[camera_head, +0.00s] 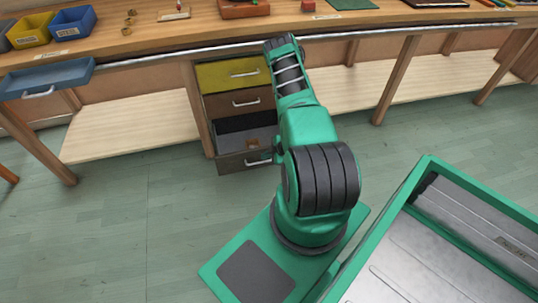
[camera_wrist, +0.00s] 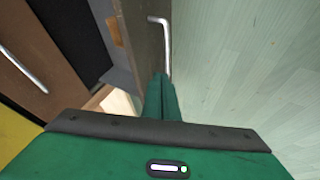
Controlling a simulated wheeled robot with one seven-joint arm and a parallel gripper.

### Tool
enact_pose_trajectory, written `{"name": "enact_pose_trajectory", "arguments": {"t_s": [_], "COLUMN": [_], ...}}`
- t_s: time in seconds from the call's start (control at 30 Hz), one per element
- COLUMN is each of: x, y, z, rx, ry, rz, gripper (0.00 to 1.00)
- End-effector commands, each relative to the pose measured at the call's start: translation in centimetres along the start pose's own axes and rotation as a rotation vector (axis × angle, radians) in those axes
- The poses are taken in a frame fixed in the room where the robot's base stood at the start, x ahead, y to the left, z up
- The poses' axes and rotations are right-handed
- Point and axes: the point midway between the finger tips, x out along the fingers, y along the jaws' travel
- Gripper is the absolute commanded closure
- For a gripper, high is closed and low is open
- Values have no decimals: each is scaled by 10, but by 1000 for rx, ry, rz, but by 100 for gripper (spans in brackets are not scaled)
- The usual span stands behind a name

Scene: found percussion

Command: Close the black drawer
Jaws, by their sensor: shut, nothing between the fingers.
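The black drawer (camera_head: 233,163) is the lowest in the cabinet under the bench and stands pulled open. Its dark front has a silver bar handle, and a small orange-brown block (camera_head: 252,143) lies inside. In the wrist view, the drawer front (camera_wrist: 147,35) runs down from the top, with its handle (camera_wrist: 163,40) on the right face. My gripper (camera_wrist: 160,80) is shut and empty, its green fingertips at the drawer front's end below the handle. I cannot tell whether they touch. In the head view, my arm hides most of the gripper and the drawer's right end.
A yellow drawer (camera_head: 228,74) and a brown drawer (camera_head: 238,103) above are shut. A blue drawer (camera_head: 47,82) sticks out at the bench's left. Bench legs (camera_head: 395,80) stand right of the cabinet. A green-rimmed metal tray (camera_head: 430,255) is at the lower right.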

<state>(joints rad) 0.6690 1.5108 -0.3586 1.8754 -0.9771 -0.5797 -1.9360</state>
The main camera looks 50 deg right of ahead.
Motion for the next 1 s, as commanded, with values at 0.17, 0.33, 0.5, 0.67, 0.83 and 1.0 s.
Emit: {"name": "enact_pose_trajectory", "arguments": {"t_s": [0.17, 0.33, 0.5, 0.67, 0.83, 1.0], "x": [31, 40, 44, 45, 45, 48], "y": [3, 24, 34, 36, 35, 37], "z": [-1, 0, 0, 0, 0, -3], "rx": [-4, -2, 0, 1, 1, -3], "ry": [1, 0, 0, 0, 0, 2], "rz": [1, 1, 0, -1, 0, -2], "gripper": [100, 100, 100, 100, 100, 100]}}
